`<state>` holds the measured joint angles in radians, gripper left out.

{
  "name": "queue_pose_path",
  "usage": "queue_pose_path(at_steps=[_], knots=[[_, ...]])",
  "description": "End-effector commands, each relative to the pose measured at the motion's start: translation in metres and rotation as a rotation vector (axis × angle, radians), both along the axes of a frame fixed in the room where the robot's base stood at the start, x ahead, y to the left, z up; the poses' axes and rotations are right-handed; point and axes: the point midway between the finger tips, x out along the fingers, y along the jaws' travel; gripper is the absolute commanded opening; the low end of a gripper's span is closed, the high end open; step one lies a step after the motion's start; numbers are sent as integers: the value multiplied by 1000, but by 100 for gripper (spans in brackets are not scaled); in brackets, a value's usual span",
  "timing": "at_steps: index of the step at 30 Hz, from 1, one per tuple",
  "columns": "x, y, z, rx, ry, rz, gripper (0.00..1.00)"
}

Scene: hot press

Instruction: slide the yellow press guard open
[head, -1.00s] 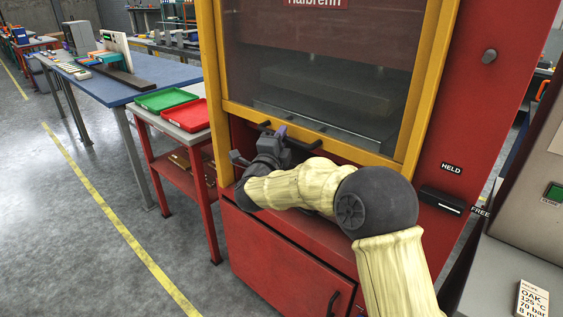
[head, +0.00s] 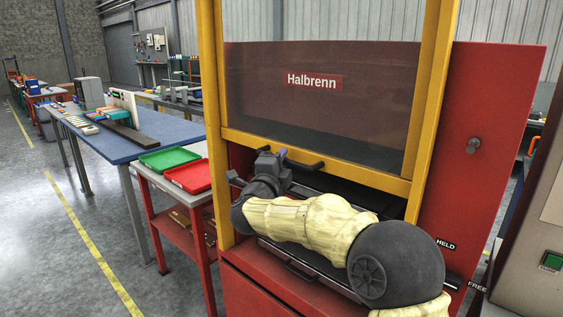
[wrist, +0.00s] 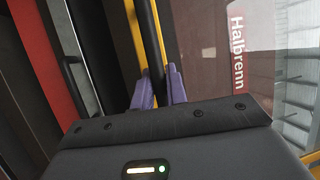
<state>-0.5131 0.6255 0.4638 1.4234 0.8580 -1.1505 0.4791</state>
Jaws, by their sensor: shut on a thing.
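The yellow press guard (head: 310,160) is a yellow frame around a see-through pane, at the front of the red press in the head view. It stands partly raised, with a dark opening below its lower rail. A black bar handle (head: 301,163) runs along that rail. My gripper (head: 277,158) is at the handle's left part. In the wrist view the purple fingers of my gripper (wrist: 160,88) are shut on the black handle (wrist: 155,45), one on each side. The yellow rail (wrist: 138,25) runs close beside it. My forearm hides part of the opening.
Below the guard, a dark slab with a front handle (head: 300,271) sits in the press opening. A side table with a green tray (head: 169,158) and a red tray (head: 187,176) stands left of the press. HELD (head: 446,244) and FREE (head: 477,286) labels are at the right.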

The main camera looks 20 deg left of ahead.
Motion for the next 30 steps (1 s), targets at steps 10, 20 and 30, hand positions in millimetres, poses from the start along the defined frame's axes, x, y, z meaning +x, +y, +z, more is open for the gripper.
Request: queue_pose_path(at_steps=[10,20,30], knots=[[0,0,-1,0,1,0,36],[-21,1,-5,-1,1,2,36],[-87,0,-18,-2,0,3,36]])
